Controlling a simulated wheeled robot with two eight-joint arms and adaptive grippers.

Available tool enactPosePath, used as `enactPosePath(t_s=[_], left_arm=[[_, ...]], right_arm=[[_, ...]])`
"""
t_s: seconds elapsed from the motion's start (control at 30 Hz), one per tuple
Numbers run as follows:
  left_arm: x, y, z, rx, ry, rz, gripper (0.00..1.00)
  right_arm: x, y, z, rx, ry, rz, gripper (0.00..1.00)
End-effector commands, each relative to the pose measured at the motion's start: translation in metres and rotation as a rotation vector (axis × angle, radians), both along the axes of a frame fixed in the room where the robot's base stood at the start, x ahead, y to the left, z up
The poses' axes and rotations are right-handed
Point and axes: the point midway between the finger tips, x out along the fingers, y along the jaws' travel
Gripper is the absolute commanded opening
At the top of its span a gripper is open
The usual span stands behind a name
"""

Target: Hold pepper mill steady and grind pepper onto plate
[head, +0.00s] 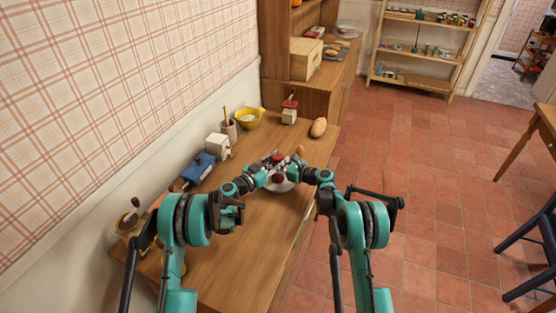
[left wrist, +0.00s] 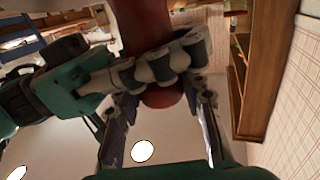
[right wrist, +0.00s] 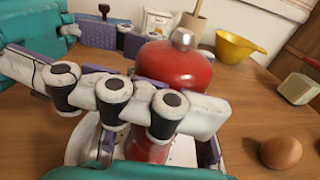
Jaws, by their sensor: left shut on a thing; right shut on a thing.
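The pepper mill (head: 278,178) is red. Its rounded top (right wrist: 172,68) has a silver knob in the right wrist view. The left wrist view shows its red body (left wrist: 145,25). My left gripper (head: 265,178) and right gripper (head: 302,176) meet at the mill from opposite sides, both shut on it. The gripper fingers hide much of its middle. Which gripper holds higher is hard to tell. The white plate (head: 285,187) shows below the grippers in the head view, partly covered. Contact between mill and plate is hidden.
The near tabletop (head: 235,240) is clear.

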Motion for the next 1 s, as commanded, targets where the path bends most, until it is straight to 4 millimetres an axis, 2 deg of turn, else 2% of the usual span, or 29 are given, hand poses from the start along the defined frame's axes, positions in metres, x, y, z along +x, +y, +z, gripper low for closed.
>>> enactPosePath(t_s=[0.6,1.0], left_arm=[[0.003,0.002,-0.0004,-0.003,-0.001,-0.444,0.09],[0.0014,0.0018,0.0003,-0.003,0.0,-0.567,0.09]], right_arm=[[-0.0018,0.0022,-0.0002,0.0,0.001,0.006,0.0],[-0.0021,0.0024,-0.0002,0.0,0.0,0.008,0.0]])
